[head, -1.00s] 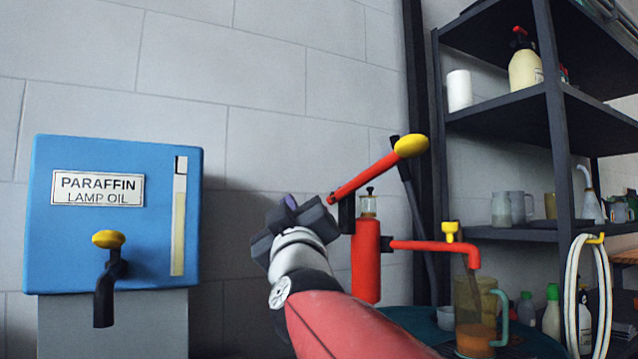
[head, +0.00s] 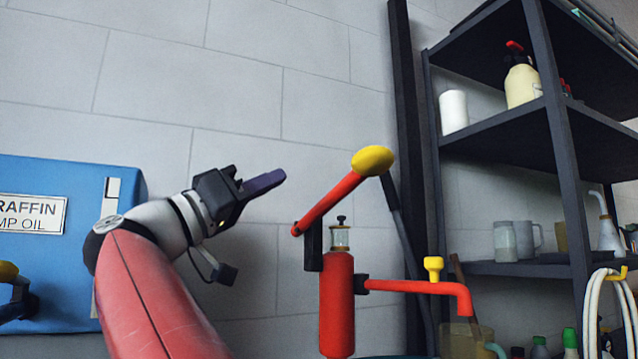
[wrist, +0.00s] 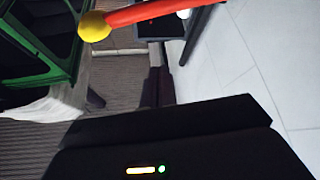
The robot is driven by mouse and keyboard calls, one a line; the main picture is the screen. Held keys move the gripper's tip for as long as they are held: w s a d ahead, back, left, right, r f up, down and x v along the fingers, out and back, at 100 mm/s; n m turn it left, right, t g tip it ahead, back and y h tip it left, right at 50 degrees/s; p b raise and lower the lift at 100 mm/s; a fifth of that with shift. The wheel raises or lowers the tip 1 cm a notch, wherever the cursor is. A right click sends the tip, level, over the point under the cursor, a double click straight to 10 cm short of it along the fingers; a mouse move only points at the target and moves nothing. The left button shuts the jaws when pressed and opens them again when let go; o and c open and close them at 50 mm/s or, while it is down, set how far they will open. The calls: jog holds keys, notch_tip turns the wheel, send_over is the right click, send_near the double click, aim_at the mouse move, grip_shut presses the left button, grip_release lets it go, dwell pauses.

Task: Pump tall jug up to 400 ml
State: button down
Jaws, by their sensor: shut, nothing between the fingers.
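The red hand pump (head: 337,305) stands upright in the middle of the head view. Its red lever slants up to a yellow knob (head: 373,160). The spout (head: 430,287) runs right, with a yellow tap (head: 433,267) on top, and bends down over the tall jug (head: 461,340). Only the top of the jug shows; its level is cut off below the frame. My gripper (head: 268,181) is shut and empty, left of the lever and apart from it, pointing right. The lever and yellow knob also show in the wrist view (wrist: 94,26).
A blue paraffin tank (head: 70,250) is at the left. A dark shelf (head: 500,120) at the right holds a sprayer bottle (head: 522,80), a white cylinder (head: 453,111) and mugs. A white hose (head: 600,310) hangs there. Free wall space lies above the pump.

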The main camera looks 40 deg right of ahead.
jog(key=shift+d+r, duration=0.1)
notch_tip(320, 180, up, 5)
jog(key=p, duration=0.2)
send_over(328, 203)
jog(key=a, duration=0.3)
jog(key=f, duration=0.1)
jog(key=s+f+b, duration=0.2)
jog(key=f, duration=0.1)
jog(key=shift+d, duration=0.25)
